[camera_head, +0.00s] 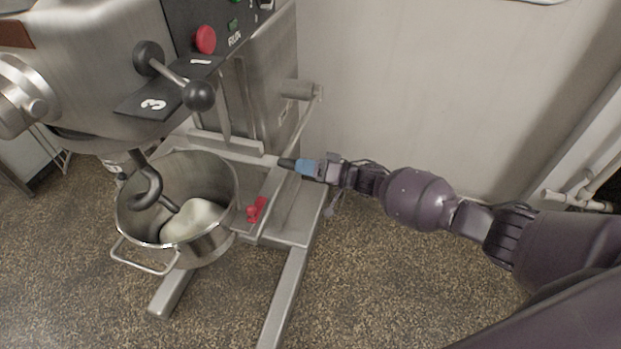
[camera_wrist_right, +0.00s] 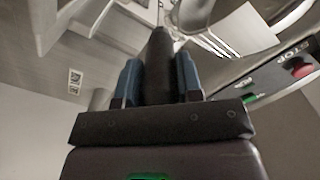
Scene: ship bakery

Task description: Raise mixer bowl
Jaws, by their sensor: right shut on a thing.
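The steel mixer bowl (camera_head: 218,182) hangs in its frame under the mixer head, with pale dough (camera_head: 195,219) inside. The dark hook (camera_head: 148,188) reaches down into the bowl's opening. A lever with a black grip (camera_head: 286,163) sticks out at the right side of the mixer. My right gripper (camera_head: 304,167), with blue finger pads, is shut on this black grip. In the right wrist view the grip (camera_wrist_right: 158,68) lies between the blue fingers (camera_wrist_right: 157,82). My left gripper is in neither view.
The gear lever's black knob (camera_head: 199,96) and a red stop button (camera_head: 205,39) are on the mixer above. A red clamp handle (camera_head: 257,209) is beside the bowl. The mixer's feet (camera_head: 287,298) stand on speckled floor, clear at lower right. A wall is behind.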

